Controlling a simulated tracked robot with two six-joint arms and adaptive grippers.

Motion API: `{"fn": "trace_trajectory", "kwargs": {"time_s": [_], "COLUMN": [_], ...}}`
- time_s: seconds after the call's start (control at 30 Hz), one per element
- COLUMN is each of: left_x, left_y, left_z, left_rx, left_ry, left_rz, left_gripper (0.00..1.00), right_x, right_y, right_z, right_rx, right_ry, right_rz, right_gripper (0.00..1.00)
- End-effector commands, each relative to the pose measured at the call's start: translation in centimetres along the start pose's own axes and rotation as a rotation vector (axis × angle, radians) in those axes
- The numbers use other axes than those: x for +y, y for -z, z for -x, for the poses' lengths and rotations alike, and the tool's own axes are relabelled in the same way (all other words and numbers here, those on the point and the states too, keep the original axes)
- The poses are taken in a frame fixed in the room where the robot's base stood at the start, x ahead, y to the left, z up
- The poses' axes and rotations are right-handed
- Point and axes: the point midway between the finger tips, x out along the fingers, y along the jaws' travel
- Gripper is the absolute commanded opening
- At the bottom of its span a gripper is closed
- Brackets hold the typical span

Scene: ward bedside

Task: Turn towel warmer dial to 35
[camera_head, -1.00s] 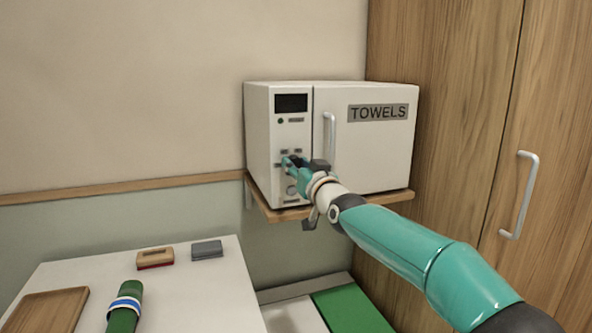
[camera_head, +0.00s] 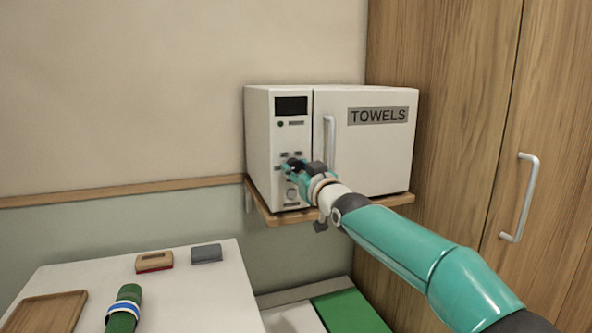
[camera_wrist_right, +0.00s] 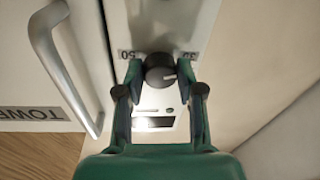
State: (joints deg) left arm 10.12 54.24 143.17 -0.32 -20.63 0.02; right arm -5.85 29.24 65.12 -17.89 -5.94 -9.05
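The white towel warmer (camera_head: 366,150), with a "TOWELS" label, sits on a wooden wall shelf. My right gripper (camera_head: 291,166) is at its control panel and hides the dial in the head view. In the right wrist view the dark round dial (camera_wrist_right: 160,70) is between the fingertips of my right gripper (camera_wrist_right: 161,74), which appear to touch it on both sides. The dial's white pointer line is toward the right of that view, on the side of the upside-down "35" mark; "50" is at the left. My left gripper is not in view.
A cabinet (camera_head: 470,110) stands at the right. A white table (camera_head: 205,290) holds a wooden tray (camera_head: 45,312), a green banded roll (camera_head: 124,308) and two small blocks.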

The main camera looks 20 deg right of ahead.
Motion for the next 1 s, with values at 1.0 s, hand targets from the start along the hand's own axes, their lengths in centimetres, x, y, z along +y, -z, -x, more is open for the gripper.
{"fn": "trace_trajectory", "kwargs": {"time_s": [1.0], "left_x": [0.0], "left_y": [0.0], "left_z": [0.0], "left_rx": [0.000], "left_ry": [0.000], "left_rz": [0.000], "left_gripper": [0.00], "right_x": [0.0], "right_y": [-0.1], "right_z": [6.2], "right_rx": [-0.002], "right_ry": [0.000], "right_rz": [-0.002], "right_gripper": [0.62]}}
